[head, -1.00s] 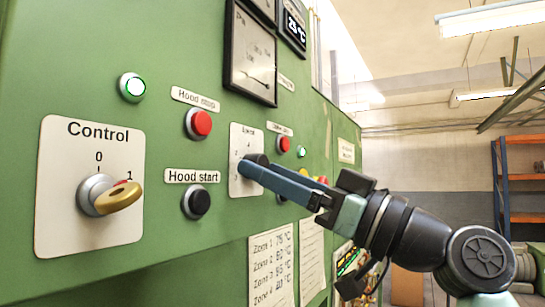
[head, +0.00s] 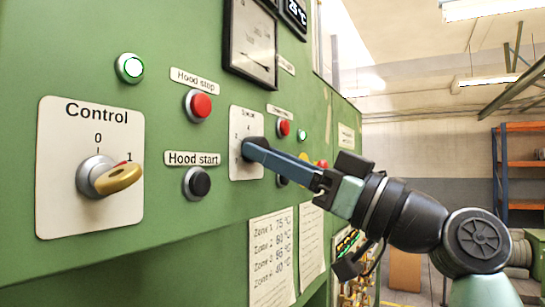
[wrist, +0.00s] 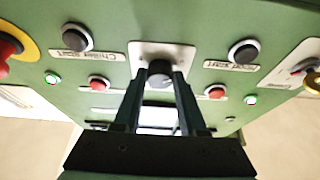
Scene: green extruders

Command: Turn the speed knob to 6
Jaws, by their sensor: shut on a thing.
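The speed knob (wrist: 160,72) is a dark round knob on a white plate (head: 240,122) on the green panel. In the head view the knob is mostly hidden by my fingers. My gripper (head: 254,150) reaches in from the right, its blue-grey fingers shut on the knob. In the wrist view my gripper (wrist: 160,84) has one finger on each side of the knob. The plate's printed numbers are too small and partly covered, so I cannot read the knob's setting.
A control switch (head: 110,177) with a yellow key, a red hood stop button (head: 198,105) and a black hood start button (head: 197,182) lie to the left. A gauge (head: 250,42) is above. Paper notes (head: 271,255) hang below. In the wrist view, an emergency button (wrist: 10,46) is at the left.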

